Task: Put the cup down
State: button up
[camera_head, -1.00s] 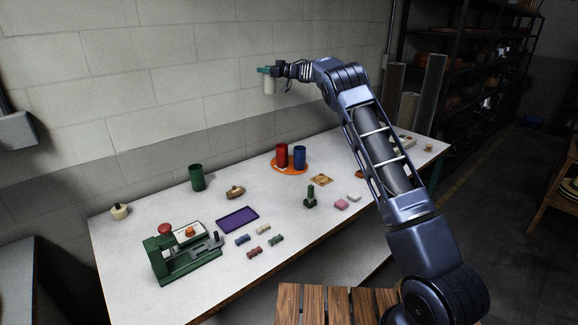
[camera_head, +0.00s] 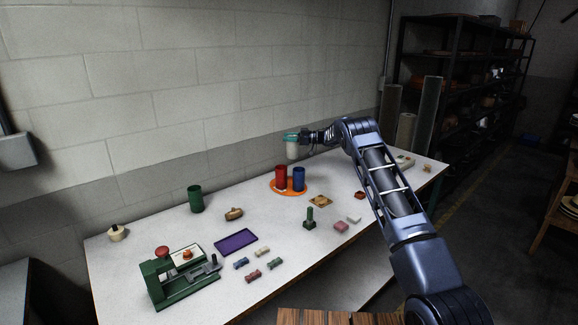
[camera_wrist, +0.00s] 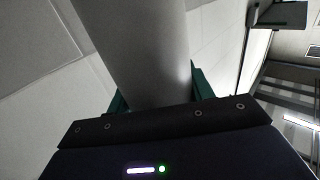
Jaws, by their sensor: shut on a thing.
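A white cup (camera_head: 292,152) hangs upright in my gripper (camera_head: 291,137), which is shut on it near its top. The cup is in the air above and behind the orange round tray (camera_head: 290,188) on the table, close to the wall. In the wrist view the cup (camera_wrist: 145,50) fills the space between the green fingers of my gripper (camera_wrist: 158,85). A red cup (camera_head: 281,178) and a blue cup (camera_head: 299,179) stand on the orange tray, just below the held cup.
The white table (camera_head: 135,270) holds a green cup (camera_head: 196,199), a purple tray (camera_head: 236,243), a green press (camera_head: 178,280), a dark green stamp-like piece (camera_head: 310,219) and several small blocks. The wall (camera_head: 150,90) stands close behind.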

notch_tip(320, 180, down, 13)
jog(key=shift+f, duration=0.2)
dwell(0.4)
jog(key=shift+f, duration=0.15)
jog(key=o, duration=1.3)
